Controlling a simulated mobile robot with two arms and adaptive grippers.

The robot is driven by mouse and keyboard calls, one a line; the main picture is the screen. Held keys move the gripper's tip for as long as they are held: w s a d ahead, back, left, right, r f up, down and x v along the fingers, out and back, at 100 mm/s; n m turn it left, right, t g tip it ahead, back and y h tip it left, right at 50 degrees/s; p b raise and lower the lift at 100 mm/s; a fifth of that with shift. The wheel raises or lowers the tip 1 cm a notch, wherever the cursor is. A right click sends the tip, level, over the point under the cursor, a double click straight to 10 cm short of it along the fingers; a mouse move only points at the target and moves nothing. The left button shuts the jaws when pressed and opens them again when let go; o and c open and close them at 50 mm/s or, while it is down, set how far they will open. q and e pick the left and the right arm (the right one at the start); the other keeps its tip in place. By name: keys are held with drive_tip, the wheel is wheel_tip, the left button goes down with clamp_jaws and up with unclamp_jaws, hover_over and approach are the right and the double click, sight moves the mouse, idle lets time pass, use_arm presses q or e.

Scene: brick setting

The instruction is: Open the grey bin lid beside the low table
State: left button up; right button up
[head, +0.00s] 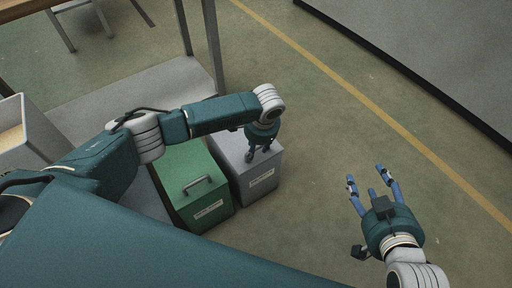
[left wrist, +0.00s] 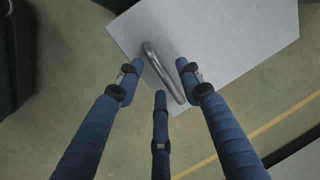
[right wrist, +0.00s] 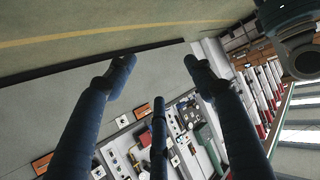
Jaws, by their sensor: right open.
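The grey bin (head: 262,183) stands on the floor with a pale label on its front, right of a green bin. Its flat grey lid (left wrist: 235,32) looks shut and has a curved metal handle (left wrist: 160,70). My left gripper (head: 262,150) is over this lid and hides the handle in the head view. In the left wrist view my left gripper's fingers (left wrist: 160,66) are apart around the handle; contact cannot be told. My right gripper (head: 371,182) is open and empty over bare floor at the right.
The green bin (head: 195,180) with a dark handle stands against the grey bin's left side. A low grey surface (head: 175,82) with metal posts lies behind the bins. A light open box (head: 25,130) is at the left. Floor right of the grey bin is clear up to the yellow line (head: 365,95).

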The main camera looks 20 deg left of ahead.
use_arm(q)
drive_tip(key=shift+c, duration=0.2)
clamp_jaws()
drive_tip(key=shift+r, duration=0.1)
